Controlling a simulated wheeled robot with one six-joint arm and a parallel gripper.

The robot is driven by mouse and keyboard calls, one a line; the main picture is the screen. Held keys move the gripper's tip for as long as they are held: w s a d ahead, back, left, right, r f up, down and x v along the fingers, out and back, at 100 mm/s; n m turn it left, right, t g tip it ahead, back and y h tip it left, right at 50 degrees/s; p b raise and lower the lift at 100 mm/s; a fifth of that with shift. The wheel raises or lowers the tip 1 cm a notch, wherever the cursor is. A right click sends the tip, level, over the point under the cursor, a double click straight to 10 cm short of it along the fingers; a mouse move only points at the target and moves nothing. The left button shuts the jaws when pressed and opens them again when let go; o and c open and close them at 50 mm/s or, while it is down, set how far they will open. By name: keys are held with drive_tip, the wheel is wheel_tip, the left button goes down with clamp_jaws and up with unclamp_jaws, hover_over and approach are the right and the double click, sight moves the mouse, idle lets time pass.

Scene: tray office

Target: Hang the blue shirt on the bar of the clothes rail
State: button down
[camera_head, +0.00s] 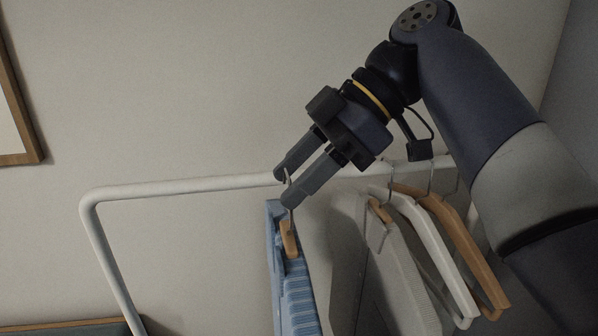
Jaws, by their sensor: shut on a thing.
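The blue shirt (293,299) hangs from a wooden hanger (289,240) with a thin metal hook. My gripper (286,187) is shut on the hanger's hook, just above the shirt. The white bar (190,188) of the clothes rail runs across the view, passing behind my gripper's fingers in the picture. The hook's top is partly hidden by the fingers, so I cannot tell whether it touches the bar. The shirt's lower part is out of view.
To the right, a grey garment (392,262), a white hanger (432,245) and a wooden hanger (468,252) hang close together on the rail. The bar left of my gripper is bare. A wooden picture frame (22,130) is on the wall at left.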

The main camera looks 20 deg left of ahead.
drive_tip(key=shift+w+a+p, duration=0.65)
drive_tip(key=shift+w, duration=0.5)
drive_tip(key=shift+w+a+p, duration=0.65)
drive_tip(key=shift+w+p, duration=0.05)
drive_tip(key=shift+w, duration=0.5)
drive_tip(key=shift+w+a+p, duration=0.65)
drive_tip(key=shift+w, duration=0.5)
drive_tip(key=shift+w+f+b, duration=0.1)
drive_tip(key=shift+f+b, duration=1.1)
drive_tip(key=shift+f, duration=0.2)
drive_tip(key=c, duration=0.6)
unclamp_jaws()
drive_tip(key=p+v, duration=0.2)
drive_tip(key=v, duration=0.4)
drive_tip(key=shift+r, duration=0.2)
drive_tip(key=shift+w+d+r+p, duration=0.3)
drive_tip(key=shift+d+p, duration=0.15)
drive_tip(key=shift+p, duration=0.3)
